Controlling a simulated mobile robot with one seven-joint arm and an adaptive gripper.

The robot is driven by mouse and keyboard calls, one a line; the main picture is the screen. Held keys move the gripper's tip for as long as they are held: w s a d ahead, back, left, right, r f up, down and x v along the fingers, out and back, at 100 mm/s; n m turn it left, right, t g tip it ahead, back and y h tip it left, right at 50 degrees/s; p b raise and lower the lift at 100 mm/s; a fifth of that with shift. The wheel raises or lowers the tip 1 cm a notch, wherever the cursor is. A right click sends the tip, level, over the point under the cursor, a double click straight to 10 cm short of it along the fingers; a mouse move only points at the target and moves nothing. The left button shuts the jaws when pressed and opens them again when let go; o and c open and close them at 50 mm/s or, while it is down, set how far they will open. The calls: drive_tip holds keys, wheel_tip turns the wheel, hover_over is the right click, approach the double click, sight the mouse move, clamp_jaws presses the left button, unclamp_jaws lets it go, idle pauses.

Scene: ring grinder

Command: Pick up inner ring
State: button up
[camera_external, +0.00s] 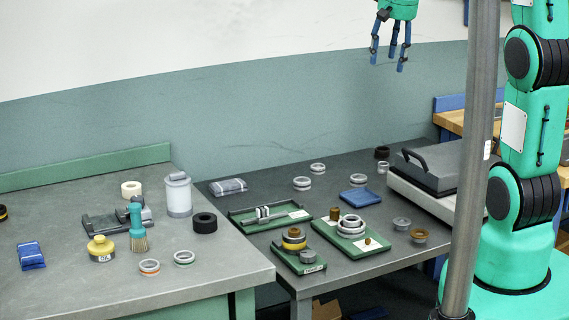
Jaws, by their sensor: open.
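My gripper (391,48) hangs open and empty at the top of the view, high above the dark grey table, its blue fingers pointing down. Several ring-shaped parts lie on the tables, and I cannot tell which is the inner ring. A stack of silver rings (351,226) sits on a green tray (366,260) at the middle of the dark table. Two more silver ring parts stand behind it, one nearer (302,183) and one farther back (318,168).
A grey lidded machine (436,172) is at the right. A metal pole (472,180) stands in the foreground.

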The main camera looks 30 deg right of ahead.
drive_tip(key=w+d+f+m+g+p, duration=0.1)
drive_tip(key=w+d+f+p, duration=0.3)
drive_tip(key=w, duration=0.7)
drive_tip(key=m+g+p, duration=0.2)
drive_tip(key=m+p, duration=0.2)
drive_tip(key=p, duration=0.2)
hover_over(384, 163)
wheel_tip(384, 163, down, 25)
drive_tip(key=shift+s+a+r, duration=0.15)
drive_tip(key=shift+f, duration=4.25)
drive_tip(key=shift+f, duration=0.1)
drive_tip(key=shift+f, duration=2.5)
